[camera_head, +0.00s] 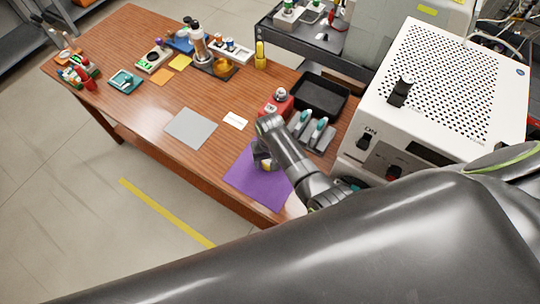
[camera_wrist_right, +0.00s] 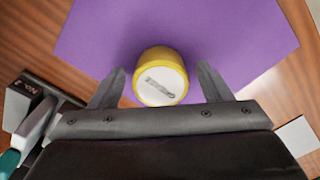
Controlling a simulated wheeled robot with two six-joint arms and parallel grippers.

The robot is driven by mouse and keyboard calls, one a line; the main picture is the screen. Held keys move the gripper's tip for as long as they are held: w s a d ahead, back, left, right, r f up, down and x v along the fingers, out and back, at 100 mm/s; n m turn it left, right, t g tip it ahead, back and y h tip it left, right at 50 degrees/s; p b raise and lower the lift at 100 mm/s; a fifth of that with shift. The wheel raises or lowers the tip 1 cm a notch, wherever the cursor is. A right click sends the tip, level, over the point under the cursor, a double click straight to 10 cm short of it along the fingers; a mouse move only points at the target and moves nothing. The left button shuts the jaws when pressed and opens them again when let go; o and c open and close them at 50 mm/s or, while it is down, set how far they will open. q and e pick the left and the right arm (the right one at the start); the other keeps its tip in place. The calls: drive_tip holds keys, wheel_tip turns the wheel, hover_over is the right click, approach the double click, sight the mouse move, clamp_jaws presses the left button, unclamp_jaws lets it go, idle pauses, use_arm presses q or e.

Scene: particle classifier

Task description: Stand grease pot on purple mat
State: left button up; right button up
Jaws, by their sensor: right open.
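The grease pot (camera_wrist_right: 160,78) is a short yellow pot with a white lid bearing a grey mark. It looks upright, seen from above in the right wrist view, over the purple mat (camera_wrist_right: 92,35) near its edge. In the head view the pot (camera_head: 267,168) is mostly hidden by my right gripper (camera_head: 262,160), with the purple mat (camera_head: 262,188) around it. My right gripper (camera_wrist_right: 161,72) is open, with one finger on each side of the pot and gaps between. My left gripper is not in view.
Near the mat are a red block (camera_head: 270,106), a grey rack (camera_head: 325,139) with teal-topped items, a black tray (camera_head: 306,94), a white card (camera_head: 235,121) and a grey mat (camera_head: 191,128). A large white perforated machine (camera_head: 450,75) stands at the right. Several small items crowd the far left.

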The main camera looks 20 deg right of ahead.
sight(270, 160)
wheel_tip(270, 160, up, 12)
idle(0.6)
idle(0.5)
